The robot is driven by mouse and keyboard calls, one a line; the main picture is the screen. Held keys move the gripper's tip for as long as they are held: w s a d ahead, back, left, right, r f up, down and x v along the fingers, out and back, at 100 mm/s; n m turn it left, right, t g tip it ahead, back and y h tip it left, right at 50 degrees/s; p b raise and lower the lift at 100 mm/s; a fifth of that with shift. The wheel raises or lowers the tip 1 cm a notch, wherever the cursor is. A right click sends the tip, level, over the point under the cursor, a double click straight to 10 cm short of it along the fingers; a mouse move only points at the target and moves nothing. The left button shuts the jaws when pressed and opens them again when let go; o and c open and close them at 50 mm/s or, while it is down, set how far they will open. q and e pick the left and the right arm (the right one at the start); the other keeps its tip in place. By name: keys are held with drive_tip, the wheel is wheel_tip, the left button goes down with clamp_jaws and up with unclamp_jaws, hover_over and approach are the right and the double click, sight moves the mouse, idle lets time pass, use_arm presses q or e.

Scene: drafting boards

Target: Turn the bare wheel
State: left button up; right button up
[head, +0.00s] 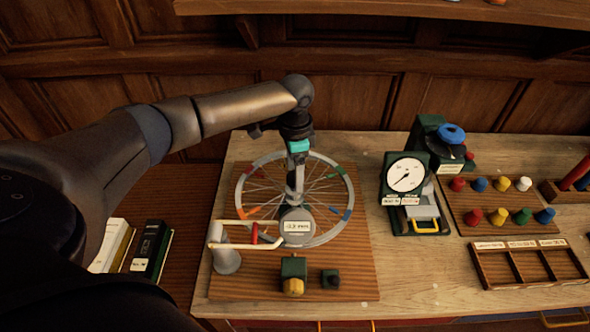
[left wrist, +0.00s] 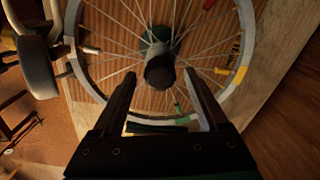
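The bare wheel (head: 343,172) is a spoked grey rim with coloured patches, mounted on a brown wooden board (head: 355,284). Its rim also shows in the left wrist view (left wrist: 248,28), with a green and a yellow patch. My left gripper (head: 296,184) is over the middle of the wheel and partly hides it. In the left wrist view my left gripper (left wrist: 160,78) is open, with its fingers apart on either side of the dark hub (left wrist: 160,72). I cannot tell whether they touch the hub. My right gripper is not in view.
A round grey labelled gauge (head: 296,238) and a cream bracket with a red piece (head: 255,233) stand at the wheel's near side. A white dial stand (head: 407,175) is to the right, then coloured knobs and a divided tray (head: 528,262). Books (head: 150,248) stand left.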

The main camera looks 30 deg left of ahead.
use_arm(q)
clamp_jaws()
idle(0.4)
idle(0.4)
